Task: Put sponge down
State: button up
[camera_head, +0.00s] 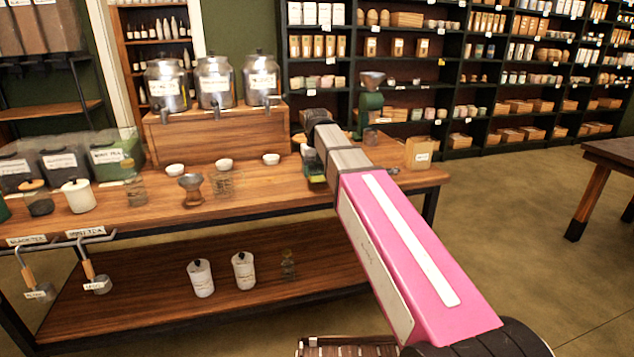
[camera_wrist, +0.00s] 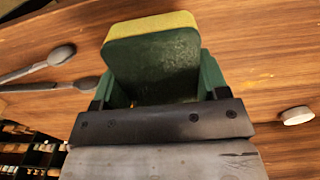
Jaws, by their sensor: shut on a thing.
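The sponge (camera_wrist: 152,62) is yellow with a dark green face. It fills the upper middle of the wrist view, between the green fingers of my gripper (camera_wrist: 155,88). My gripper is shut on it. Brown wooden tabletop (camera_wrist: 255,40) shows behind the sponge; I cannot tell whether the sponge touches it. In the head view my gripper (camera_head: 316,172) is over the right part of the wooden table (camera_head: 400,178), mostly hidden behind my pink arm.
Two grey spoon-like utensils (camera_wrist: 45,66) lie left of the sponge in the wrist view. Small white bowls (camera_head: 271,159), a glass dripper (camera_head: 191,186) and metal dispensers (camera_head: 262,80) stand on the table. A green grinder (camera_head: 370,108) and a wooden box (camera_head: 419,152) stand right of my gripper.

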aim_at(317, 187)
jog(key=shift+f, duration=2.05)
jog(key=o, duration=1)
jog(key=shift+f, duration=0.1)
jog(key=shift+c, duration=0.2)
notch_tip(317, 187, up, 12)
jog(key=shift+r, duration=0.15)
